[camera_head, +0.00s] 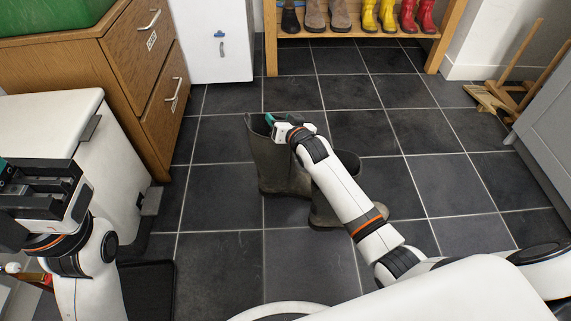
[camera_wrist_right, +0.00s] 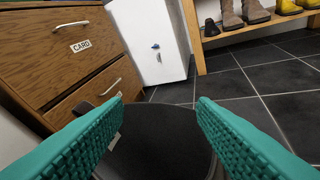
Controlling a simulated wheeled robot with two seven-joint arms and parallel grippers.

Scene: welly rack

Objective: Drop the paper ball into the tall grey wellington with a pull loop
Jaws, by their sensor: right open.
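Two tall grey-brown wellingtons stand on the floor in the head view, the left one (camera_head: 277,170) farther back and the right one (camera_head: 323,211) nearer and partly behind my right arm. My right gripper (camera_head: 270,120) is open at the top of the left boot. In the right wrist view, the dark boot (camera_wrist_right: 158,135) lies below and between the teal fingers (camera_wrist_right: 160,102), which hold nothing. No paper ball shows in either view. My left gripper (camera_head: 40,190) is at the left; its jaw opening is unclear.
A wooden rack (camera_head: 350,37) with boots and shoes stands at the back. Wooden drawers (camera_head: 140,75) and a white bin-like box (camera_head: 45,125) are on the left, a white cabinet (camera_head: 212,45) behind. The dark tiles between are clear.

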